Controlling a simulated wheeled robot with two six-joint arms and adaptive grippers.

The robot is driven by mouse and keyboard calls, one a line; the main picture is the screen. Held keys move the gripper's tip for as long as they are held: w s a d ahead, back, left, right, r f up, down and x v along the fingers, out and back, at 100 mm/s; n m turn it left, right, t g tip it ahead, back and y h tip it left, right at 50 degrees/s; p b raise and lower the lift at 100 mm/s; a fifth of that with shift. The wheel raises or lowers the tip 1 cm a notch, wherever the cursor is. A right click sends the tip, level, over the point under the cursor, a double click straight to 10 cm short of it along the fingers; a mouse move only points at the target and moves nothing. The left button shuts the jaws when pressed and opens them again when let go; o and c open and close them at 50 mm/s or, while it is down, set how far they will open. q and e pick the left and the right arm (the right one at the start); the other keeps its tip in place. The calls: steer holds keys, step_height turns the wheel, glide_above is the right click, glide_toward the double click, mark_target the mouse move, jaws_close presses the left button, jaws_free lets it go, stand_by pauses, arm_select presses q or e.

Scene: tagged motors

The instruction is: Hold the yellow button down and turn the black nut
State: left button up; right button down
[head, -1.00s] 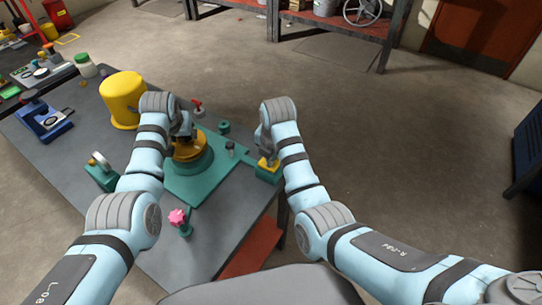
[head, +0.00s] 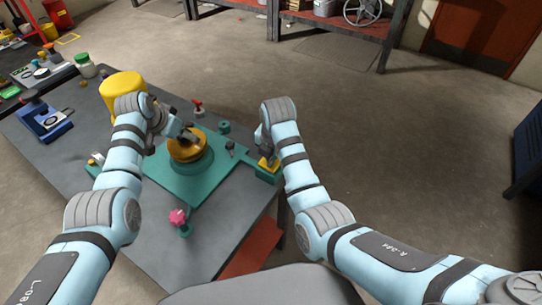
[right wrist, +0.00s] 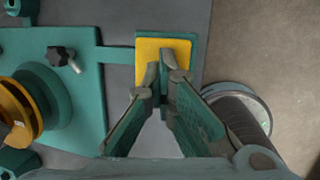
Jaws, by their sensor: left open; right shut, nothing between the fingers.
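The yellow button (head: 267,163) is a square pad on a green block at the right edge of the table. It also shows in the right wrist view (right wrist: 150,50). My right gripper (right wrist: 165,68) is shut and empty, with its fingertips over the button. They appear to touch it; I cannot tell how far it is pressed. A black lobed knob (right wrist: 61,56) on a metal stem, probably the black nut, stands on the green plate; it also shows in the head view (head: 230,146). My left gripper (head: 188,134) is open, left of that knob and near the yellow-orange round part (head: 186,148).
A yellow bucket (head: 121,84) stands behind my left arm. A blue device (head: 43,120) is at the far left. Floor is open right of the table.

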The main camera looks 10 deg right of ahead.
arm_select(q)
steer(key=shift+d+n+y, duration=0.2)
steer(key=shift+n+y, duration=0.3)
steer(key=shift+n, duration=0.3)
steer(key=n+y, duration=0.1)
steer(key=n, duration=0.2)
steer(key=shift+t+y, duration=0.3)
steer(key=shift+c, duration=0.2)
